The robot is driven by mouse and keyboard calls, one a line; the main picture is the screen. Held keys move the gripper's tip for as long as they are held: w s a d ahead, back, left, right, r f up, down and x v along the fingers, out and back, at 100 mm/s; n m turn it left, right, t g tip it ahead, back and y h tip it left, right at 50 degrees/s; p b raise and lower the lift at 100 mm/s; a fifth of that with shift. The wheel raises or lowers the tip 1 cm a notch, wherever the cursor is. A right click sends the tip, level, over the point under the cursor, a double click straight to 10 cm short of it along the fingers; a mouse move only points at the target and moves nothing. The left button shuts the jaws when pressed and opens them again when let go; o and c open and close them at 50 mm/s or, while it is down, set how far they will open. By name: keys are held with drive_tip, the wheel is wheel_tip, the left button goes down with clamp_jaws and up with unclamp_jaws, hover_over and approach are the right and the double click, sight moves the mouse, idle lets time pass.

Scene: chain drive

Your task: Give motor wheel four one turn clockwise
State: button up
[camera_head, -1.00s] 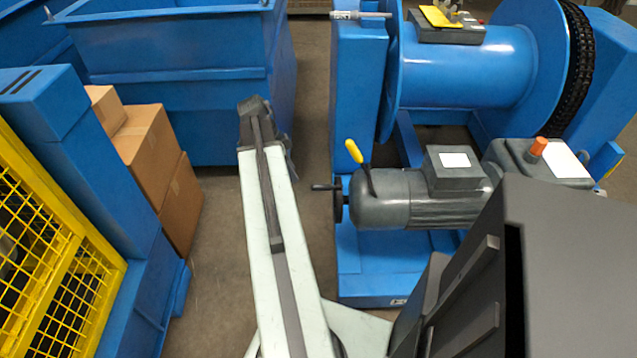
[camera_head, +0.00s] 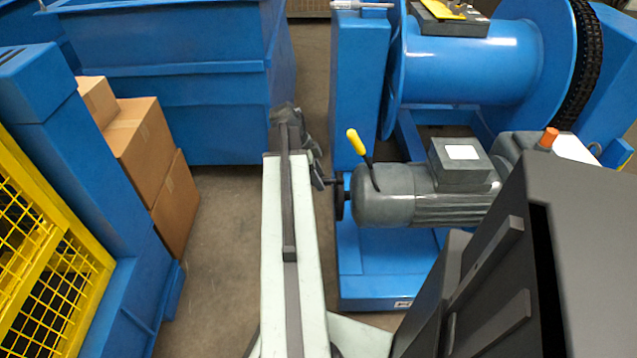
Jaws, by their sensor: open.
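The motor wheel (camera_head: 340,198) is a small dark handwheel at the left end of the grey motor (camera_head: 415,197). I see it nearly edge-on, and its upper part is partly covered by my gripper. No number can be read on it. My gripper (camera_head: 319,177) is at the far end of my pale arm, just left of the wheel and slightly above its middle. It is open and seen from behind, with its fingers small and partly hidden. I cannot tell whether it touches the wheel. A yellow-tipped lever (camera_head: 357,143) rises from the motor near the wheel.
The motor sits on a blue base (camera_head: 375,285) below a blue drum (camera_head: 465,65). A blue post (camera_head: 358,90) stands behind the wheel. A blue bin (camera_head: 170,110), cardboard boxes (camera_head: 140,140) and a yellow mesh guard (camera_head: 45,265) are left. Floor (camera_head: 220,240) is clear between.

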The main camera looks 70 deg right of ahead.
clamp_jaws()
drive_tip(key=shift+d, duration=0.1)
idle(1.3)
